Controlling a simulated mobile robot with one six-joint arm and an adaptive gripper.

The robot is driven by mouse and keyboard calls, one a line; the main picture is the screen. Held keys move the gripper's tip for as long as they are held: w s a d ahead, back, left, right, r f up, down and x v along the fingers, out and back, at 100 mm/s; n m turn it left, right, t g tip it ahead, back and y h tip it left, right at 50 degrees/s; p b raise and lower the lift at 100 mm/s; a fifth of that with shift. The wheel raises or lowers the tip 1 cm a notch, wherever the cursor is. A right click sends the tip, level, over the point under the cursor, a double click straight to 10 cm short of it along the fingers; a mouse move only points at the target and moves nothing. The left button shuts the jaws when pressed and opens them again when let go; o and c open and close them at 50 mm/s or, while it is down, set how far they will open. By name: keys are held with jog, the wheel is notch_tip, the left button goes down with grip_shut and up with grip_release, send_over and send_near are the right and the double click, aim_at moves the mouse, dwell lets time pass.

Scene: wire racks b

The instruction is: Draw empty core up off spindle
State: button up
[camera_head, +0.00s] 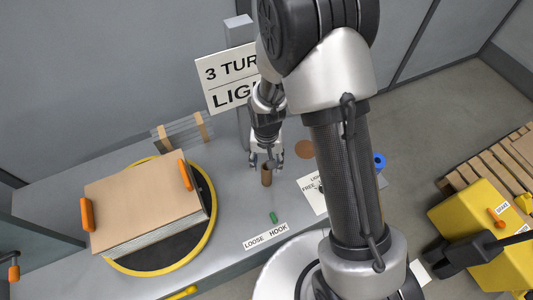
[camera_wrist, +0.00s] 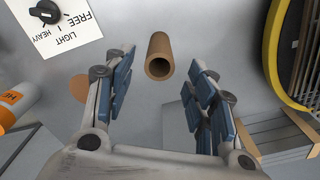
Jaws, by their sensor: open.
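A brown cardboard core (camera_head: 266,176) stands on the grey bench in the head view, just below my gripper (camera_head: 266,160). In the wrist view the hollow core (camera_wrist: 160,58) shows its open end toward the camera. My gripper (camera_wrist: 155,88) is open, with its blue-padded fingers on either side of the core's near end and clear gaps between. No contact with the core is visible. A spindle cannot be made out inside the core's dark opening.
A yellow-rimmed turntable (camera_head: 205,225) bears a cardboard-topped stack at left. A dial card (camera_wrist: 62,25) marked FREE, LIGHT and HEAVY lies near the core. A green piece (camera_head: 273,217) and a LOOSE HOOK label (camera_head: 266,237) lie in front. A sign (camera_head: 228,80) stands behind.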

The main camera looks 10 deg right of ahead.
aim_at(267, 176)
notch_tip(267, 176, down, 11)
jog(key=b, duration=0.2)
jog(key=shift+r+b, duration=0.2)
jog(key=shift+b, duration=0.15)
grip_shut()
dwell(0.8)
